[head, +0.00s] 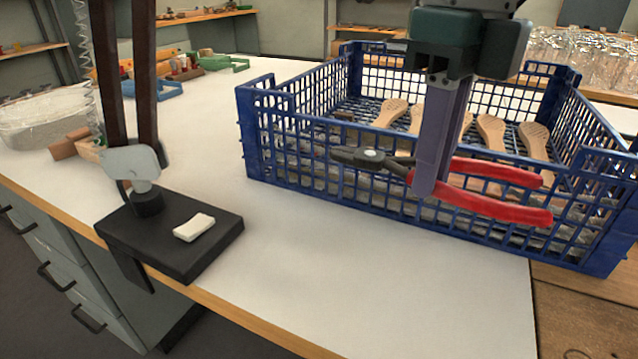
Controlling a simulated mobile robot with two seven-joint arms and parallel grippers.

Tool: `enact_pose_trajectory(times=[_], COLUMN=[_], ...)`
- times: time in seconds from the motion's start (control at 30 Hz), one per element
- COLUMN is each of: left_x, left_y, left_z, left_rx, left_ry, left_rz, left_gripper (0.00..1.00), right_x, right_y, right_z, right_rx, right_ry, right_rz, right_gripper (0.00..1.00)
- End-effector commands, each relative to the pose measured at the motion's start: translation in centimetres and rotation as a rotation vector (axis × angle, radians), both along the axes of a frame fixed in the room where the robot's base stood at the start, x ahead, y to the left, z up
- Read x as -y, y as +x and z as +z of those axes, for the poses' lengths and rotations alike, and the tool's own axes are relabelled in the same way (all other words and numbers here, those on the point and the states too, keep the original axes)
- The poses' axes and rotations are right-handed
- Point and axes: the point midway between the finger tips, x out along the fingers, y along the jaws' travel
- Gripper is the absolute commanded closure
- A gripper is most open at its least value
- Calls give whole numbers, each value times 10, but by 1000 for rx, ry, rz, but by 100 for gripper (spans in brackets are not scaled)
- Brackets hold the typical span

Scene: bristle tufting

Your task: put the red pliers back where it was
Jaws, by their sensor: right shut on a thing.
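The red pliers (498,204) have red handles pointing right and a dark metal head pointing left. My right gripper (430,185) comes down from the top and is shut on the pliers near the base of the handles. It holds them in the air in front of the near wall of the blue crate, with the handles spread apart. The gripper finger hides part of the pliers. My left gripper does not show. The place where the pliers were before cannot be told from this view.
The blue crate (262,135) holds several wooden brush bodies (490,130). A black stand with a base plate (205,238) bears a white block (194,227) at the table's front edge. White tabletop (330,265) is clear before the crate. Glass jars (590,60) stand behind.

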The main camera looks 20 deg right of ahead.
Motion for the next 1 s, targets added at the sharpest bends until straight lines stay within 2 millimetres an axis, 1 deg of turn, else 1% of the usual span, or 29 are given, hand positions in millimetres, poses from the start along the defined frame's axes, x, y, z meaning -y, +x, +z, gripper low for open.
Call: enact_pose_trajectory(times=[0.03,0.1,0.2,0.47,0.6,0.67,0.73,1.0], left_x=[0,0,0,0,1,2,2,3], left_y=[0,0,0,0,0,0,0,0], left_z=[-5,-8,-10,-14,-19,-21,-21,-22], left_rx=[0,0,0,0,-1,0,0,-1], left_ry=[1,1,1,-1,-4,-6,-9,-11], left_rz=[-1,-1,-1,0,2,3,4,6], left_gripper=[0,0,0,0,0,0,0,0], right_x=[0,0,0,0,0,0,0,0], right_y=[-1,-1,-1,0,0,0,0,0], right_z=[-18,-35,-54,-75,-98,-107,-110,-111], right_rx=[-5,-4,-2,1,-2,-2,0,2], right_ry=[0,1,0,0,0,2,0,1], right_rz=[-1,0,1,1,1,1,2,2], right_gripper=[100,100,100,100,100,100,100,100])
